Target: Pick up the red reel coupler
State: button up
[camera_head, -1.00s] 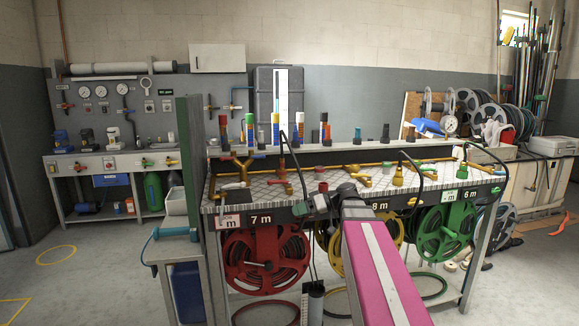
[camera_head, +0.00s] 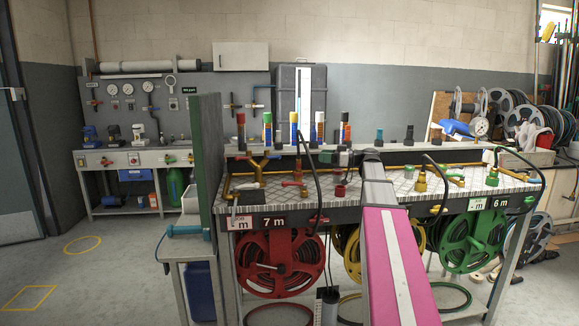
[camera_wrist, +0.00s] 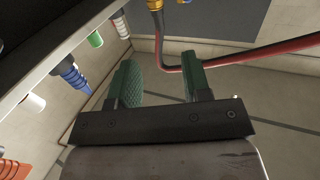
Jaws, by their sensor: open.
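The red reel (camera_head: 280,262) hangs under the bench at the left, below the "7 m" label. A small dark red fitting (camera_head: 340,190) stands upright on the bench's chequered top; I cannot tell if it is the red reel coupler. My gripper (camera_head: 325,157) is above the bench top, near the back ledge, pointing left, apart from that fitting. In the wrist view its two green-padded fingers (camera_wrist: 165,86) are apart with nothing held between them. A red hose (camera_wrist: 245,55) passes beyond the fingertips there, near a brass fitting (camera_wrist: 155,5).
Brass pipes with a red-handled valve (camera_head: 300,180) and a Y-shaped brass fitting (camera_head: 258,165) stand on the bench. Several coloured cylinders line the back ledge. A black hose (camera_head: 308,150) arches near my gripper. Yellow and green reels (camera_head: 475,240) hang to the right. A green panel (camera_head: 208,165) rises at left.

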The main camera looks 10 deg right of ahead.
aim_at(299, 159)
jog(key=x, duration=1.1)
jog(key=shift+d+f, duration=0.1)
grip_shut()
